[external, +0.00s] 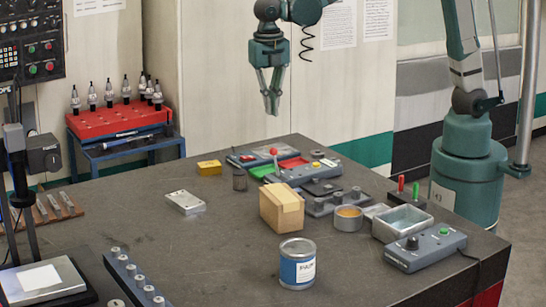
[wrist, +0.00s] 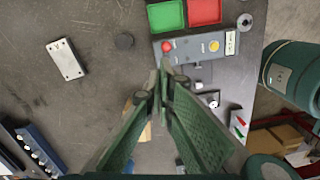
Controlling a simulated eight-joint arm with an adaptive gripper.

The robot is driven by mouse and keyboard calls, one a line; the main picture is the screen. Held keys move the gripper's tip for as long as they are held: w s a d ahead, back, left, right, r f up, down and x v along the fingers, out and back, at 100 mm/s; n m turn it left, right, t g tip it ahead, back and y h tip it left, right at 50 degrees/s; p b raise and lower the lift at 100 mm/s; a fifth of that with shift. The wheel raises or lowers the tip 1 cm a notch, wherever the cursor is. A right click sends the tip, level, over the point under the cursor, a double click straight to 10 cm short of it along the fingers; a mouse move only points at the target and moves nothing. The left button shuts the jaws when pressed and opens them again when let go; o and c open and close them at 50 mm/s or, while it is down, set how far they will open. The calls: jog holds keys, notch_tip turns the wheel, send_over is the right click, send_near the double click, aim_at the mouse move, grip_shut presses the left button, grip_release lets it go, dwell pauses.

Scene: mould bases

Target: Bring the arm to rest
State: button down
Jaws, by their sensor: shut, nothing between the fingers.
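My gripper (external: 272,106) hangs pointing down above the back part of the dark table (external: 150,227), well clear of the things on it. Its fingers are shut with nothing between them. In the wrist view the closed gripper (wrist: 163,75) shows over the table, with a grey control box with a red and a yellow button (wrist: 190,47) just beyond the fingertips.
A blue-labelled can (external: 297,264), a metal block (external: 185,202), a grey tray (external: 402,222) and a button box (external: 425,248) stand on the table. A red tool rack (external: 120,118) is at the back left. The table's left middle is mostly bare.

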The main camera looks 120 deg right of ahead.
jog(key=shift+s+a, duration=0.1)
jog(key=s+a+r+m+t+b, duration=0.2)
jog(key=s+a+m+t+b, duration=0.35)
jog(key=s+a, duration=0.7)
jog(key=s+a+f+m+t+b, duration=0.1)
jog(key=s+a+f+m, duration=0.2)
jog(key=s+a+m, duration=0.2)
jog(key=s+a+f+m+t+b, duration=0.1)
jog(key=s+a+f+m+b, duration=0.1)
jog(key=s+a+f+m, duration=0.2)
jog(key=shift+s+a+f+m, duration=0.3)
jog(key=shift+s+a+m, duration=0.4)
jog(key=shift+s, duration=0.95)
dwell(2.5)
